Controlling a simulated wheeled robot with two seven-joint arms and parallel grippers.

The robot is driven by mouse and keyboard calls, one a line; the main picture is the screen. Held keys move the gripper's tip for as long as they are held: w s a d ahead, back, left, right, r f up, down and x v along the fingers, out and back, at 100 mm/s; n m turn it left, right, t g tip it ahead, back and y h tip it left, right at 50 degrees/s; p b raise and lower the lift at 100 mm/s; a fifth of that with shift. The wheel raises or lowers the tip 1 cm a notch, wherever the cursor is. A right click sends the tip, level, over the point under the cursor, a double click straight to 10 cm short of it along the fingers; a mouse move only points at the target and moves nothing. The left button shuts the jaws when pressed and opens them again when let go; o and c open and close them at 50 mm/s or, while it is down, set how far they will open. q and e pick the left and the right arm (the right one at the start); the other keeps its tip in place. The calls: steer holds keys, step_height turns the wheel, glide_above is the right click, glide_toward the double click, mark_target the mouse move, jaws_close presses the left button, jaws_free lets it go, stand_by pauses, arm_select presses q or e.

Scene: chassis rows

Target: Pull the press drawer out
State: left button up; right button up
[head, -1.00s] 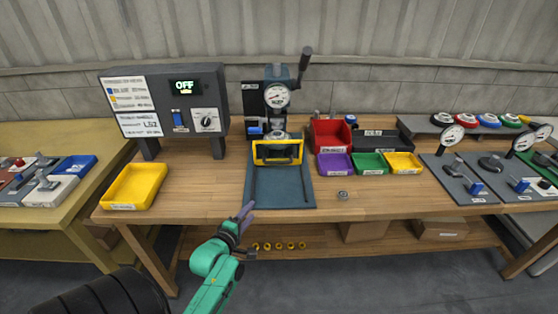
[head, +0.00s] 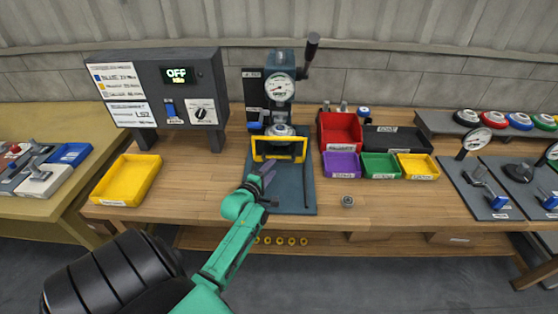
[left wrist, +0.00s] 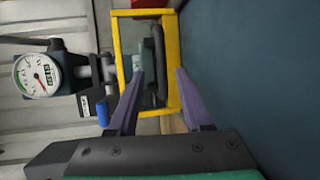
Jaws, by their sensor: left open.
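The press (head: 281,88) stands at the back of the bench, with a round gauge and a crank lever. At its foot is a yellow frame (head: 304,150), which I take as the drawer front. The left wrist view shows the yellow frame (left wrist: 118,45) with a dark handle bar (left wrist: 159,50) across it. My left gripper (head: 266,172) is just in front of the frame's lower left part, open and empty. In the left wrist view its purple fingers (left wrist: 158,73) appear on either side of the handle bar; I cannot tell if they reach around it. My right gripper is not in view.
A dark blue mat (head: 290,196) lies before the press with a thin dark rod (head: 306,186) on it. A control box (head: 160,90) reading OFF and a yellow tray (head: 127,181) stand left. Red (head: 340,130), purple, green and yellow bins stand right. A small metal part (head: 347,201) lies nearby.

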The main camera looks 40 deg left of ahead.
mark_target(279, 161)
arm_select(q)
steer(key=x, duration=0.6)
steer(key=shift+w+f+b, duration=0.15)
steer(key=shift+f+b, duration=0.1)
steer(key=shift+b, duration=0.1)
steer(key=shift+w+a, duration=0.1)
steer(key=shift+w, duration=0.15)
steer(key=shift+r, duration=0.1)
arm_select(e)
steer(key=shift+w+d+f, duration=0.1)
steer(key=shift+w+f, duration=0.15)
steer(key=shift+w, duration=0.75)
arm_select(q)
jaws_close()
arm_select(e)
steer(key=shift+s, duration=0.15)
